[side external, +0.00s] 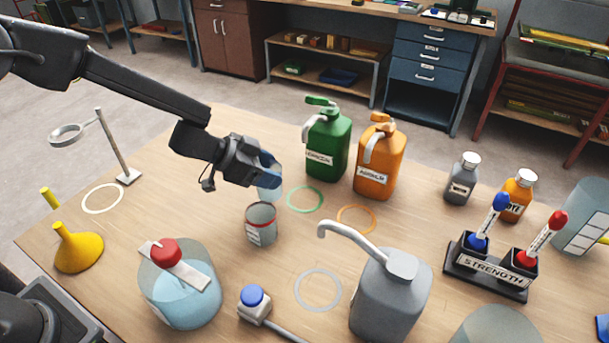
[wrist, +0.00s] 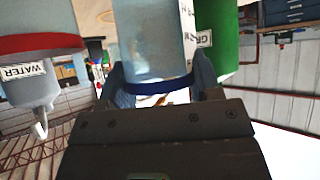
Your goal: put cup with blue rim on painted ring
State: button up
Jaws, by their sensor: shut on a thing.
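My gripper (side external: 268,172) is shut on a clear cup (side external: 269,190) near the middle of the table. The wrist view, which is upside down, shows this cup (wrist: 155,45) between the fingers with its blue rim (wrist: 160,87). The cup looks upright; I cannot tell whether its base touches the table. Painted rings lie on the table: a green ring (side external: 305,211) just right of the cup, an orange ring (side external: 357,232) further right, a grey ring (side external: 318,308) in front, and a white ring (side external: 102,211) at left. All four look empty.
A red-rimmed cup (side external: 261,225) stands just in front of the held cup. A green jug (side external: 327,150) and orange jug (side external: 378,165) stand behind the rings. A grey spouted jug (side external: 390,300), liquid-filled vessel (side external: 180,300), yellow funnel (side external: 78,250) and STRENGTH rack (side external: 490,270) surround the area.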

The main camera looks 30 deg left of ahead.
notch_tip(320, 180, down, 2)
jog(key=shift+f, duration=0.2)
jog(key=w+d, duration=0.2)
jog(key=shift+w+d, duration=0.8)
jog(key=shift+w+d+f, duration=0.2)
jog(key=shift+w+d, duration=0.35)
jog(key=shift+w+d+f, duration=0.2)
jog(key=shift+w+d, duration=0.3)
jog(key=shift+f, duration=0.2)
jog(key=shift+f, duration=0.1)
jog(key=o, duration=1)
jog(key=shift+c, duration=0.2)
